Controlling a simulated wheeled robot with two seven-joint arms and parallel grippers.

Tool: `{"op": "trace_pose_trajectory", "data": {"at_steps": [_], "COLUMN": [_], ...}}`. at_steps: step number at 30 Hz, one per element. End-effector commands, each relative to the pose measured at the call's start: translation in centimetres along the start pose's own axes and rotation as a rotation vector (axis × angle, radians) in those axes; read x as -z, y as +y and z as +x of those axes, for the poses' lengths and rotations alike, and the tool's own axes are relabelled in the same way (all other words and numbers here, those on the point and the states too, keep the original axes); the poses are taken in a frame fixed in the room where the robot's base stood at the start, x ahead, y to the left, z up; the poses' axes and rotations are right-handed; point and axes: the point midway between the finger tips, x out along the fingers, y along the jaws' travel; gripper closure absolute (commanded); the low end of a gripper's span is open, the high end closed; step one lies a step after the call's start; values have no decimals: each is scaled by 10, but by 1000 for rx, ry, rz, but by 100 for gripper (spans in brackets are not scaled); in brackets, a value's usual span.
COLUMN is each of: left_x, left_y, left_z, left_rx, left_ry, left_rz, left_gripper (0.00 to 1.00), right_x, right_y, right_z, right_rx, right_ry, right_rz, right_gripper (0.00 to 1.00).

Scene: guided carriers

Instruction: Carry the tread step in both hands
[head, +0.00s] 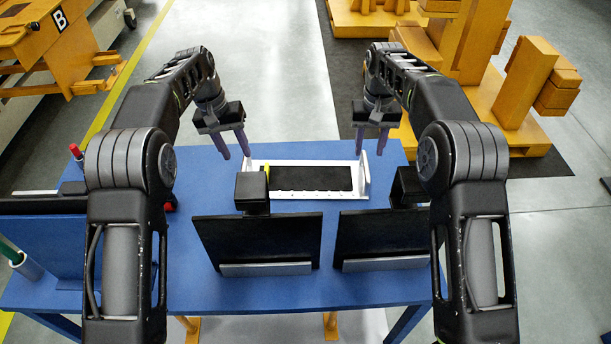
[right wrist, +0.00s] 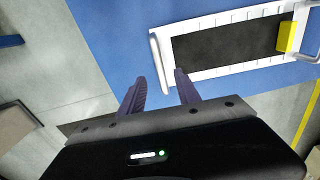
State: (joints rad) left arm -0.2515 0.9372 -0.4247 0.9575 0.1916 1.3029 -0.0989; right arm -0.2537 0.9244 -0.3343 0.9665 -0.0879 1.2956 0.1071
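The tread step (head: 312,179) lies flat on the blue table (head: 200,170). It has a black tread, a white frame, a raised white piece at each end and a yellow block (head: 266,171) near its left end. My left gripper (head: 236,156) is open and empty, just left of and above the step's left end. My right gripper (head: 371,154) is open and empty above the right end. In the right wrist view the fingers (right wrist: 159,78) stand apart with the white end bar (right wrist: 157,58) between and beyond them; whether they touch it cannot be told.
Two dark panels with grey ledges (head: 265,268) stand at the table's near side, with a black box (head: 252,189) behind the left one. A red-topped item (head: 76,153) is at the left. Orange wooden structures (head: 520,90) stand on the floor at right.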

Motion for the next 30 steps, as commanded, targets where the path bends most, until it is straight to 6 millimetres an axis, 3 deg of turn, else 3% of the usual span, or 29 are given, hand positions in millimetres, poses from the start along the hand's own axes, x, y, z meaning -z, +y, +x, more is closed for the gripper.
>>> {"op": "trace_pose_trajectory", "data": {"at_steps": [15,28,30], "left_x": [0,0,0], "left_y": [0,0,0], "left_z": [64,74,74], "left_rx": [0,0,0], "left_ry": [-2,0,0], "left_rz": [0,0,0], "left_gripper": [60,60,66], "right_x": [0,0,0], "right_y": [0,0,0], "right_z": [64,74,74], "right_rx": [-1,0,0], "right_ry": [-1,0,0], "right_rz": [1,1,1], "right_gripper": [61,61,66]}}
